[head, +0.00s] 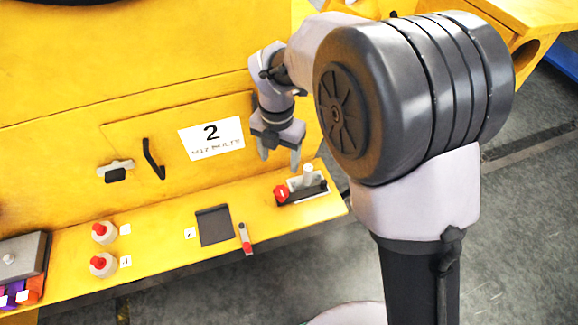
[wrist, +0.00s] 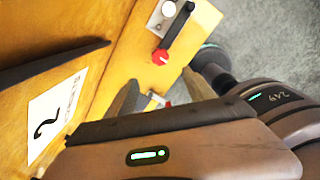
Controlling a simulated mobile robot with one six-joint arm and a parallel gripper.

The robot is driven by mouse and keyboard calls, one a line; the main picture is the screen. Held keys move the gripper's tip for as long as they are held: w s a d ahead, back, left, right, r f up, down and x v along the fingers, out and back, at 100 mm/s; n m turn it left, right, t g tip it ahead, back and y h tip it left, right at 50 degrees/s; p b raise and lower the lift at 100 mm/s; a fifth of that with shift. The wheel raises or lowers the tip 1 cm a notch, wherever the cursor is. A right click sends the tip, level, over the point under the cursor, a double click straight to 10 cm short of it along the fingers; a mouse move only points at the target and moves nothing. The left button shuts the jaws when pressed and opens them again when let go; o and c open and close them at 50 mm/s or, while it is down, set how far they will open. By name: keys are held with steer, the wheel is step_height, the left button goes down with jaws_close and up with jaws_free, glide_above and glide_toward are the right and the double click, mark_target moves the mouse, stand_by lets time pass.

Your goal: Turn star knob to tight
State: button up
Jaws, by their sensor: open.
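A red knob (head: 281,192) sits at the left end of a dark base on the yellow ledge, beside a pale upright cylinder (head: 308,174). It is the likeliest star knob, though its lobes are too small to make out. The red knob also shows in the wrist view (wrist: 160,57), at one end of the dark bar. My gripper (head: 279,160) is open and empty, pointing down above the ledge near this knob and apart from it. In the wrist view my gripper (wrist: 160,92) has a gap between its fingers, with a small red-and-white part seen beyond. Any tight marking is unreadable.
Two red-topped pale knobs (head: 98,228) (head: 97,260) stand on the left of the ledge. A dark square plate (head: 214,226) and a red-tipped lever (head: 246,238) lie mid-ledge. A black hook (head: 153,158) juts from the yellow panel, near a sign marked 2 (head: 211,138).

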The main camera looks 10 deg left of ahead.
mark_target(281, 190)
step_height(281, 190, down, 14)
steer(key=b, duration=0.4)
steer(key=shift+w+f, duration=0.1)
steer(key=c, duration=1.4)
steer(key=shift+o, duration=0.2)
